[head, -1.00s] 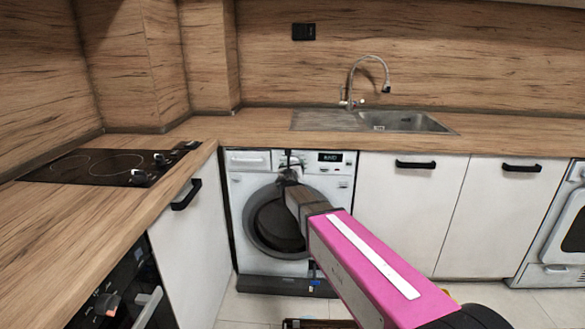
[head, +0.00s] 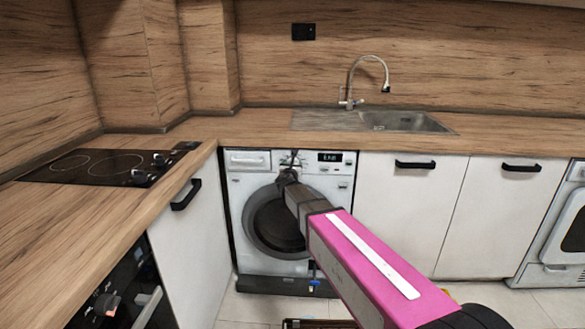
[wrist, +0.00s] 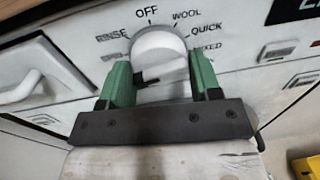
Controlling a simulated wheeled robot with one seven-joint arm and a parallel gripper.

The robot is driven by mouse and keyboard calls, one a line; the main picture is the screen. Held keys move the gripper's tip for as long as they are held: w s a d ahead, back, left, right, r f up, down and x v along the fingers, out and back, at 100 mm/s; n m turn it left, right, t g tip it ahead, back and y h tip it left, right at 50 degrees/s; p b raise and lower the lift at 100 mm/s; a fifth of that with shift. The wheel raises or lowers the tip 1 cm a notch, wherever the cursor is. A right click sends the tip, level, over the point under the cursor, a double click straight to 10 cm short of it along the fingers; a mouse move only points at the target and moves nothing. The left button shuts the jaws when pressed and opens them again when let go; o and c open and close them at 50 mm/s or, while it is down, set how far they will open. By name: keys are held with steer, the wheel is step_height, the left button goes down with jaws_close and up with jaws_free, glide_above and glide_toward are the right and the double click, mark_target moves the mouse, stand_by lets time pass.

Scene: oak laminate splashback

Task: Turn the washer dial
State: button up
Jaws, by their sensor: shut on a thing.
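The white washing machine (head: 240,212) stands under the counter in the head view. Its round white dial (wrist: 158,46) is in the upper middle of the wrist view, ringed by labels such as OFF, WOOL, QUICK and RINSE. My gripper (wrist: 160,70) has a green finger on each side of the dial and is shut on it. In the head view my gripper (head: 289,173) reaches the washer's top panel and hides most of the dial. The dial's pointer mark cannot be made out.
The washer's display (head: 330,157) is right of the dial, and the detergent drawer (head: 247,160) is left. The wooden countertop (head: 260,135) overhangs just above. A white cabinet (head: 400,205) is on the right, and the hob (head: 95,167) is on the left.

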steer(key=m, duration=0.9)
steer(key=shift+a+r+m+g+y, duration=0.1)
steer(key=shift+m+g+y, duration=0.2)
steer(key=shift+y, duration=0.1)
steer(key=m, duration=0.5)
steer(key=m+y, duration=0.1)
steer(key=m, duration=0.2)
steer(key=shift+m, duration=0.7)
steer(key=o, duration=0.9)
